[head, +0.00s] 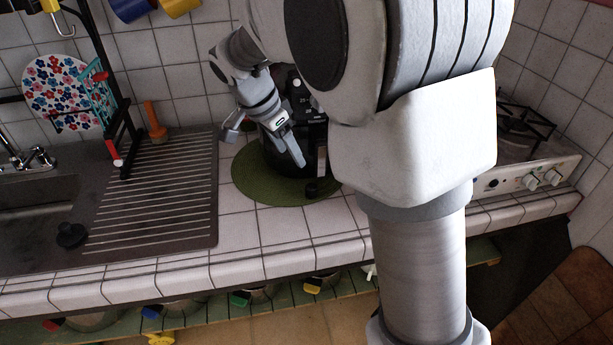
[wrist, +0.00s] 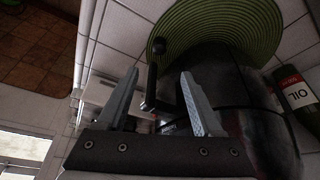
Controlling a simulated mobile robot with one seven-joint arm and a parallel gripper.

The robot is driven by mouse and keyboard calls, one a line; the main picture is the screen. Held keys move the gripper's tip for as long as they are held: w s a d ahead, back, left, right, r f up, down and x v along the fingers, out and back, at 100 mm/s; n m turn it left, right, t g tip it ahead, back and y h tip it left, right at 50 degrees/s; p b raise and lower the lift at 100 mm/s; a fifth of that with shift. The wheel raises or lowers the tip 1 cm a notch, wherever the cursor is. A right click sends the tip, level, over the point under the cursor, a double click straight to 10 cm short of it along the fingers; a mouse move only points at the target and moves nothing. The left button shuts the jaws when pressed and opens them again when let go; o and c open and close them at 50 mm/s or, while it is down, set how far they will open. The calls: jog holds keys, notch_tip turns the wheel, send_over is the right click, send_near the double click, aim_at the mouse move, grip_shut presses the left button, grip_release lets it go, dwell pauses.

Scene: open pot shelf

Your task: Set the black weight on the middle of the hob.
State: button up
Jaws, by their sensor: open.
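I cannot tell for sure which thing is the black weight. A small black piece with a raised knob (head: 72,235) lies on the dark sink surround at the left. The hob (head: 520,128) is at the right, partly hidden by my arm. My gripper (head: 265,150) is open over the mat, by a dark appliance (head: 292,112).
A ribbed draining area (head: 160,190) and a dark rack (head: 122,130) with a floral disc (head: 60,92) are at the left. An oil bottle (wrist: 298,92) stands beside the dark body in the wrist view. White tiles in front of the mat are clear.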

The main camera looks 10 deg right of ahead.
send_over(308, 187)
jog(key=a, duration=0.2)
jog(key=f, duration=0.6)
jog(key=s+f, duration=0.1)
jog(key=f, duration=0.1)
jog(key=shift+d+f+b, duration=0.2)
jog(key=shift+f+b, duration=0.15)
jog(key=shift+f, duration=0.05)
jog(key=shift+x, duration=2.75)
jog(key=shift+a, duration=0.15)
grip_shut()
